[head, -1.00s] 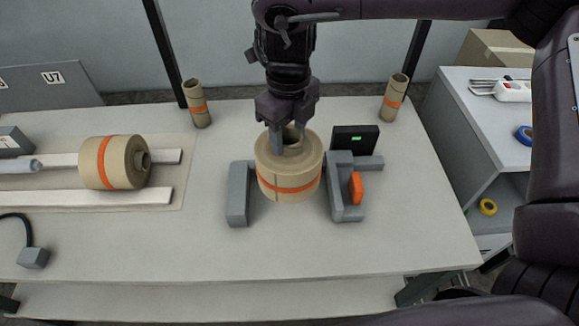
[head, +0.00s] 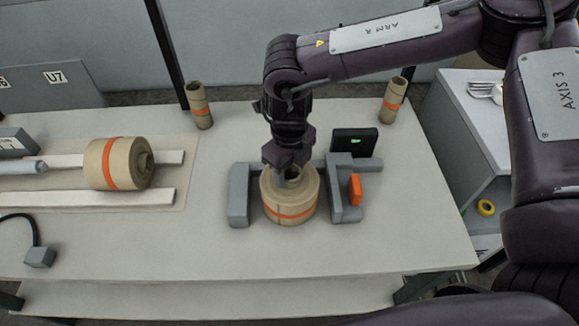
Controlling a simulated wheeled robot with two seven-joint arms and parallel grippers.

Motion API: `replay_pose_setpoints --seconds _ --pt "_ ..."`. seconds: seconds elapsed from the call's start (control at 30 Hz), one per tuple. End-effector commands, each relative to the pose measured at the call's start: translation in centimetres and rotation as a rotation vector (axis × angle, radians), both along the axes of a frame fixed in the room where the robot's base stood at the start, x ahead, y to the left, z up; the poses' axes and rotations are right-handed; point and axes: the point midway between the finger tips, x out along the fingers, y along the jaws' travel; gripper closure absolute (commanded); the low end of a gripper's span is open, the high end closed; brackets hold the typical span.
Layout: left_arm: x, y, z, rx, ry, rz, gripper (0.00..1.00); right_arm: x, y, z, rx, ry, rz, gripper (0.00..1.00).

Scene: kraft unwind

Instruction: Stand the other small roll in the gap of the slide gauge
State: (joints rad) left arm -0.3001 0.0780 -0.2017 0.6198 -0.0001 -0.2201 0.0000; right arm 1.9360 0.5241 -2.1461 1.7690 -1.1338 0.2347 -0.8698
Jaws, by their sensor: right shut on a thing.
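A small kraft roll (head: 290,203) with an orange band stands upright between the two grey jaws of the slide gauge (head: 239,195). My right gripper (head: 286,173) comes down from above and is shut on the roll's core wall at the top. I cannot tell whether the roll's underside touches the table. The gauge's right jaw (head: 345,200) carries an orange block (head: 355,190). A dark display (head: 354,142) with a green light stands behind it. Another kraft roll (head: 118,166) with an orange band lies on its side at the left. My left gripper is not in view.
White rails (head: 100,199) lie at the left. A grey block (head: 40,257) with a cable is at the front left. The table's front middle is clear.

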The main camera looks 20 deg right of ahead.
Motion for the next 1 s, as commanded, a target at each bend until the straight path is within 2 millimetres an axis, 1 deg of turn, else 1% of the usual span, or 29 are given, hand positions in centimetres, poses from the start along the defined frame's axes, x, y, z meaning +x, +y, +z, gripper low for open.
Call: replay_pose_setpoints --seconds 0.17,0.2,0.33,0.37,0.6,0.73,0.87,1.0 --pt "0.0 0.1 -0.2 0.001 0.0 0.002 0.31 0.1 0.1 -0.2 0.002 -0.002 0.0 1.0" --pt "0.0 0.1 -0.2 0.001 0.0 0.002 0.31 0.0 0.0 -0.3 0.0 0.0 0.0 0.5" --pt "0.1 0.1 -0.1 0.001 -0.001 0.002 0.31 0.0 0.0 -0.2 0.0 0.0 0.0 0.33" --pt "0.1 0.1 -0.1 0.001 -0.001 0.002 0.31 0.0 0.0 -0.2 0.0 0.0 0.0 0.31" --pt "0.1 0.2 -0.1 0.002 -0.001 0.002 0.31 0.0 0.0 -0.2 0.0 0.0 0.0 0.31" --pt "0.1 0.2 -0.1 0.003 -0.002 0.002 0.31 0.1 0.0 0.4 0.001 -0.002 0.0 0.31" --pt "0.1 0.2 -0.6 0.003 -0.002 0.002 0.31 0.1 0.0 2.4 0.002 -0.004 0.0 0.31" --pt "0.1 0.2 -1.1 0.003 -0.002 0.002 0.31 0.1 0.0 5.5 0.002 -0.006 0.0 0.31"
